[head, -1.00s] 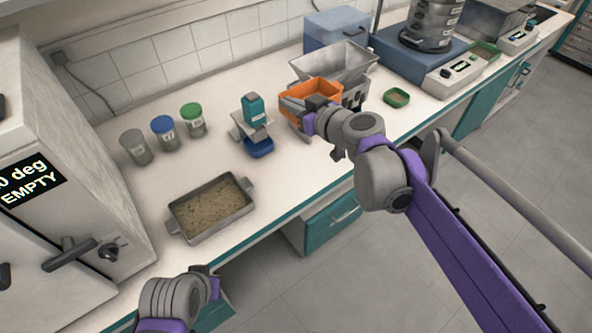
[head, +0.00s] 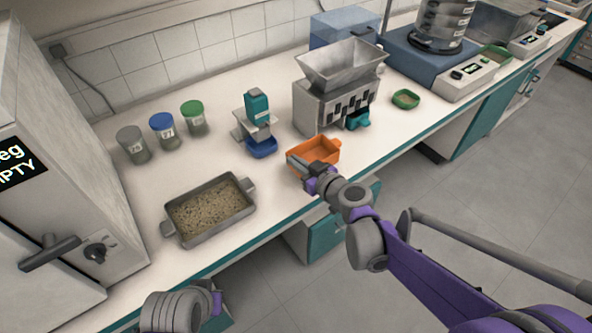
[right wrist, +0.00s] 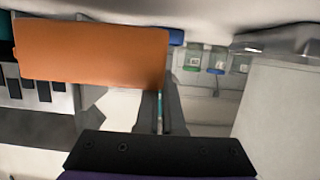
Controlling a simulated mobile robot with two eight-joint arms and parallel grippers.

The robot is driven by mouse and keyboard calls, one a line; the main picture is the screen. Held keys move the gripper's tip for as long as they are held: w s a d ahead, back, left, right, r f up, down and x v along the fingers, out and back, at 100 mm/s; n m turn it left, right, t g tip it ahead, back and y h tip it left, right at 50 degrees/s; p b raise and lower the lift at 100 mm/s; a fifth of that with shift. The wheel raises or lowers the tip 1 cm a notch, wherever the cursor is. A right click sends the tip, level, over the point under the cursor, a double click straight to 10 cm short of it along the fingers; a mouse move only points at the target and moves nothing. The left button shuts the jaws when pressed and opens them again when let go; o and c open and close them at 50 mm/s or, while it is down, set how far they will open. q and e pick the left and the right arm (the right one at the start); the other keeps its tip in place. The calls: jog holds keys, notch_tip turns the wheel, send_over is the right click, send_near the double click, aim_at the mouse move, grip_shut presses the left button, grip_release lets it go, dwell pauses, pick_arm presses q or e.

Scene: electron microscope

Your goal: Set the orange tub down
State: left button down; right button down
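The orange tub (head: 322,150) is upright over the front part of the bench, in front of the grey hopper box. My right gripper (head: 303,166) is at the tub's near left side, with its fingers close together on the tub wall. In the right wrist view the tub (right wrist: 90,52) fills the upper left, beside the dark fingers (right wrist: 161,112). I cannot tell whether the tub's underside touches the bench. My left gripper (head: 216,300) is at the bottom of the head view, in front of the bench; its fingers are not clear.
The bench (head: 285,192) has a grey tray of granular material (head: 211,207) to the left and a blue dish (head: 262,147) behind-left of the tub. The hopper box (head: 330,105) and a green dish (head: 405,99) stand behind and right. Several lidded jars (head: 163,131) stand at back left.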

aim_at(296, 174)
jog(key=shift+f+b, duration=0.3)
jog(key=shift+f, duration=1.2)
jog(key=shift+f, duration=0.1)
jog(key=c, duration=1)
grip_release()
jog(key=shift+c, duration=0.2)
